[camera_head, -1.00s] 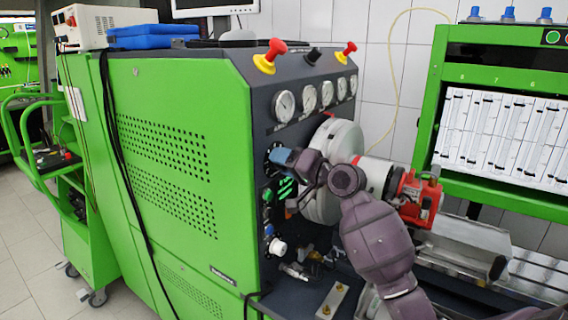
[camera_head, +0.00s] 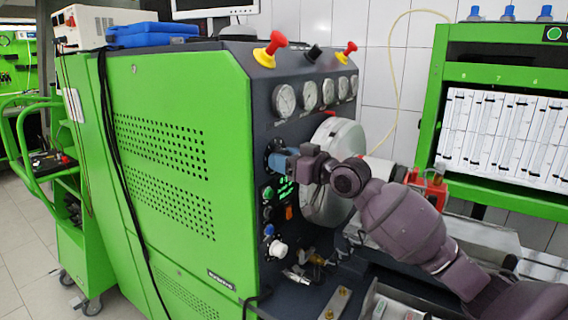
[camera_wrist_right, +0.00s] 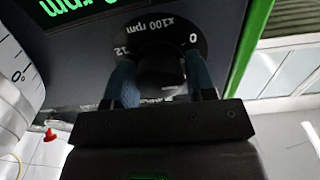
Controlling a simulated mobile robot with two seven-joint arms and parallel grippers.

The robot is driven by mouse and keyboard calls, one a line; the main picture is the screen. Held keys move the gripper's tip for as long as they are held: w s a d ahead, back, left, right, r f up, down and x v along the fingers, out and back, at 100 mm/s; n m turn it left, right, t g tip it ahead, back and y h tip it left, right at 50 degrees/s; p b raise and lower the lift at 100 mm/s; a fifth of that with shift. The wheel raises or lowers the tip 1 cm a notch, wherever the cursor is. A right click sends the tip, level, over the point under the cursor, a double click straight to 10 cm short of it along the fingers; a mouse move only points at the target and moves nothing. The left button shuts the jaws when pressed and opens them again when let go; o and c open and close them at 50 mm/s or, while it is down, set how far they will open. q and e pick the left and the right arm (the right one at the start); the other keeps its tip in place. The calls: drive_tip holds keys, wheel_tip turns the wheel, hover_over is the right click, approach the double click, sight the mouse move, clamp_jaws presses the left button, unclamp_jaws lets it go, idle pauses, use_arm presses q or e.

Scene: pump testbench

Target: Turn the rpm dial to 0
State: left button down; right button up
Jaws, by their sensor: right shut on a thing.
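The black rpm dial (camera_wrist_right: 160,70) is on the dark front panel of the green test bench. Its round scale reads "x100 rpm", with 0 and 12 visible, and appears upside down in the right wrist view. My right gripper (camera_wrist_right: 162,80) has a blue finger on either side of the knob and is shut on it. In the head view my right gripper (camera_head: 276,157) is at the panel and covers most of the dial. The knob's pointer cannot be made out. My left gripper is not in view.
A green digital display (camera_head: 286,190) and several buttons sit below the dial. Pressure gauges (camera_head: 284,101) and red knobs (camera_head: 270,47) are above. A large grey disc (camera_head: 340,150) stands close beside my right arm. A white knob (camera_head: 278,248) is lower on the panel.

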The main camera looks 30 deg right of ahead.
drive_tip(key=n, duration=0.6)
idle(0.7)
drive_tip(key=o, duration=0.8)
drive_tip(key=shift+v, duration=5.4)
drive_tip(key=shift+d, duration=0.1)
drive_tip(key=shift+f, duration=0.1)
